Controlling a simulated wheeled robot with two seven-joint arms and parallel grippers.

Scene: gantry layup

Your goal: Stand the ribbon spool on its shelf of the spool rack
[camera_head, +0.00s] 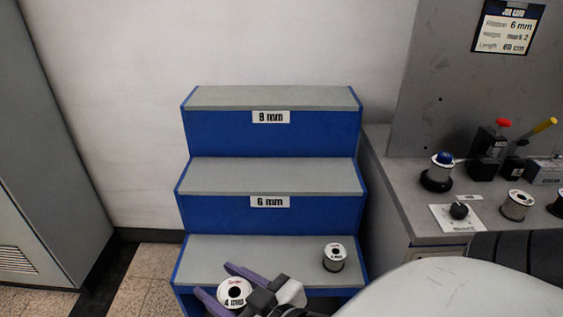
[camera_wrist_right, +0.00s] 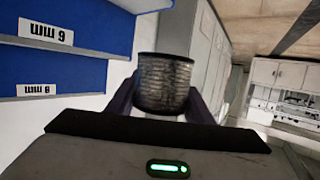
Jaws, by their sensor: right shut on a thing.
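The spool rack is a blue stepped stand with grey shelves (camera_head: 270,176). The upper shelf is labelled 8 mm (camera_head: 271,117) and the middle one 6 mm (camera_head: 269,202); no label of the bottom shelf (camera_head: 215,258) is visible. My right gripper (camera_head: 213,280) is shut on a ribbon spool (camera_head: 235,292) with a white top, its small print hard to read. The spool appears in front of the bottom shelf in the head view. The right wrist view shows its dark grey winding (camera_wrist_right: 165,83) between the fingers, with the rack at left. My left gripper is out of view.
Another white-topped spool (camera_head: 334,254) stands on the bottom shelf at right. The upper and middle shelves are empty. A grey bench (camera_head: 400,190) at right holds spools, a knob and tools. A card (camera_head: 508,27) above it reads 6 mm.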

